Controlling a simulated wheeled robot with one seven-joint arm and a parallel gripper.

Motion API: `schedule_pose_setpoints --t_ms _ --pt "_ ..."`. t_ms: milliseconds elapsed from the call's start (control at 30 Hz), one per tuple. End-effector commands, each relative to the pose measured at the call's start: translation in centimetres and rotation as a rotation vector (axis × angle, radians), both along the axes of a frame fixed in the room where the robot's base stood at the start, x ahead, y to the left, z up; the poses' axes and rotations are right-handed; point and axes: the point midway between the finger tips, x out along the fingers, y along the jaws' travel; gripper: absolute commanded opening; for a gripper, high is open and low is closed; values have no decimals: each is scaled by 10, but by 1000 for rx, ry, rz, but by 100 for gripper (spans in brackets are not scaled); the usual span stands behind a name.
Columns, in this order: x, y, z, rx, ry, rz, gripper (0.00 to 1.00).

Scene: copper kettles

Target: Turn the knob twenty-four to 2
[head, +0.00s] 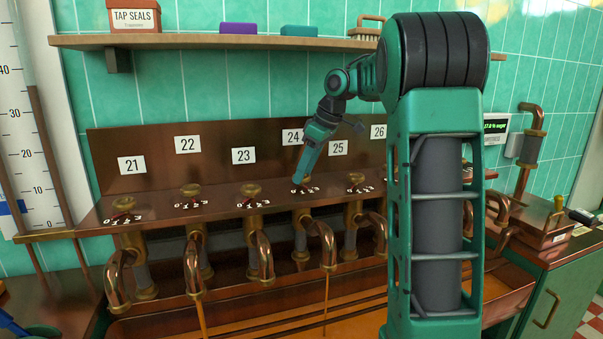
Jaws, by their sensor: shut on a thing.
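Knob twenty-four (306,188) sits on the copper shelf below the label 24 (292,136), with a printed number dial around it. My gripper (299,182) reaches down from the upper right and is shut on this knob, hiding most of it. The dial's pointer setting is too small and covered to read. The curved copper spout (320,240) below the knob lets a thin amber stream fall into the trough.
Knobs 21 (123,205), 22 (191,190), 23 (252,189) and 25 (356,179) stand beside it. An amber stream falls from spout 22 (193,275). A wooden shelf (200,40) runs above. My arm hides much of the right side.

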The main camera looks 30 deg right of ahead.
Motion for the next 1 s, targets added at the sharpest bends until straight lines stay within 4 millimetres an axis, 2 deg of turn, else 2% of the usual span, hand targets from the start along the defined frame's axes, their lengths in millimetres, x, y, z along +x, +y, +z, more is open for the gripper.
schedule_pose_setpoints --t_ms 367,400,433,467,767,1000 --pt "2 -1 2 -1 -7 0 19" --pt "1 -1 2 -2 -6 0 51" --pt "1 -1 2 -2 -6 0 58" --pt "1 -1 2 -2 -6 0 60" --pt "0 -1 2 -1 -3 1 60" --pt "-6 -7 22 -3 -5 -1 60"
